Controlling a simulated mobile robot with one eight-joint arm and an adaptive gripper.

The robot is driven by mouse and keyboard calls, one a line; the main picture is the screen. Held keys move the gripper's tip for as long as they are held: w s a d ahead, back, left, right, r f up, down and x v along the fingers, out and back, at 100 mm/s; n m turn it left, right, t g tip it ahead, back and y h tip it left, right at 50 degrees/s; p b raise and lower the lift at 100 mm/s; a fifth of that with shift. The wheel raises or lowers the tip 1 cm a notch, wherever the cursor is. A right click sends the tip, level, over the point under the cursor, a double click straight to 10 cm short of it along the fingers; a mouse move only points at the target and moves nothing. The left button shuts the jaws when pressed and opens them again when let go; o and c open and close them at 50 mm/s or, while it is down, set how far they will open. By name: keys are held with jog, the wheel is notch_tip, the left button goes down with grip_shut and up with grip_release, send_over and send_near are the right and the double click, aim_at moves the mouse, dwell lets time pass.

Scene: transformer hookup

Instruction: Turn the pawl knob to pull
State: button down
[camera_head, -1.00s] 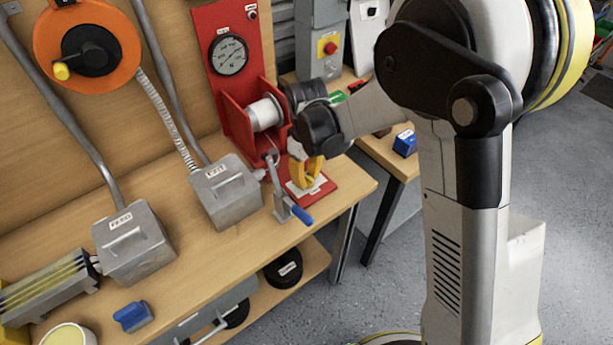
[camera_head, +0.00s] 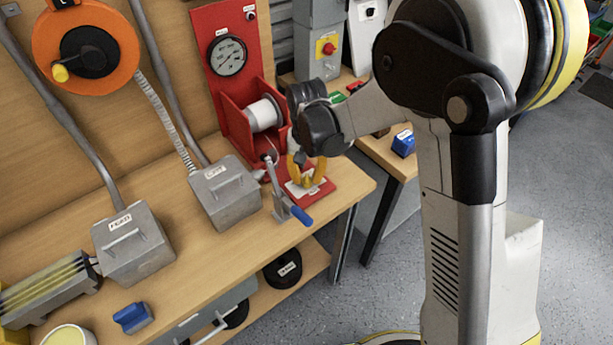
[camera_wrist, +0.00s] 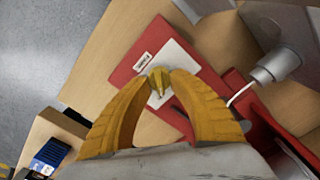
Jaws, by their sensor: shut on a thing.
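The pawl knob (camera_wrist: 159,80) is a small yellowish knob on a white label plate (camera_wrist: 182,66) on the red base (camera_wrist: 122,71). In the wrist view my gripper (camera_wrist: 158,74) has its two yellow fingers closed around the knob, one on each side. In the head view my gripper (camera_head: 306,180) is over the red base (camera_head: 327,190) at the bench's right end, and the knob is mostly hidden by the fingers. The label's text is too small to read.
The winch has a white rope drum (camera_head: 264,114) in a red frame and a crank with a blue handle (camera_head: 301,216) close left of my gripper. A gauge (camera_head: 228,55) is on the red panel behind. Grey boxes (camera_head: 226,192) stand left.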

aim_at(307, 176)
jog(key=shift+m, duration=0.7)
jog(key=c, duration=1.1)
grip_release()
notch_tip(307, 176, up, 12)
